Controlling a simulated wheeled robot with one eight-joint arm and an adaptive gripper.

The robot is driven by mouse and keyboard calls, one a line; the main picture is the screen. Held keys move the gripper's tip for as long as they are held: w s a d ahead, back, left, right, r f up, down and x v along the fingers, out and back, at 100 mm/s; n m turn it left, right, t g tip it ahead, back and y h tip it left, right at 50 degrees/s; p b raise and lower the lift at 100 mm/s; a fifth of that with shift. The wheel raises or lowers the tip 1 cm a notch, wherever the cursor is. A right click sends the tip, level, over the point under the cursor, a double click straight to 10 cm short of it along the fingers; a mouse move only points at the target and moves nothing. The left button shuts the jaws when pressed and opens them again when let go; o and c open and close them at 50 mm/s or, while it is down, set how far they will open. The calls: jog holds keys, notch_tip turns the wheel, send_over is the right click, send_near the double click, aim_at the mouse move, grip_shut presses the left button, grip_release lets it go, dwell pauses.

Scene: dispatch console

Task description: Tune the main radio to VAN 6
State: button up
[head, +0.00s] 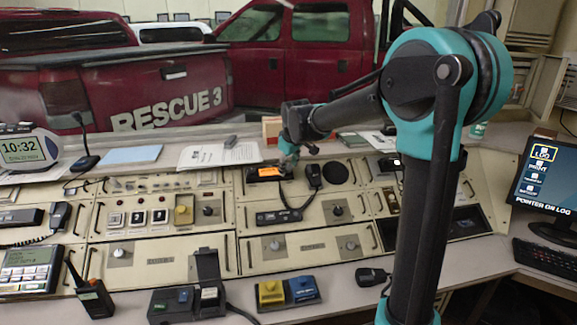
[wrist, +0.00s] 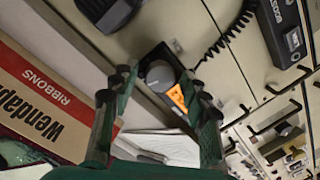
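The main radio is a dark box with a lit orange display (head: 265,172) on the console's upper middle panel. In the wrist view it shows a round grey knob (wrist: 160,74) beside the orange display (wrist: 178,98). The display's characters are too small and tilted to read for certain. My gripper (head: 289,153) is over the radio's right end in the head view. In the wrist view my gripper (wrist: 158,76) is open, with one green finger on each side of the knob. I cannot tell whether the fingers touch the knob.
A ribbon box (wrist: 40,100) lies close to my gripper. Open papers (head: 220,155) lie left of the arm. A monitor (head: 546,180) stands far right.

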jog(key=c, duration=0.9)
jog(key=shift+m, duration=0.3)
jog(key=shift+m+y, duration=0.3)
jog(key=shift+m, duration=2.7)
jog(key=o, duration=1.2)
jog(key=shift+c, duration=0.2)
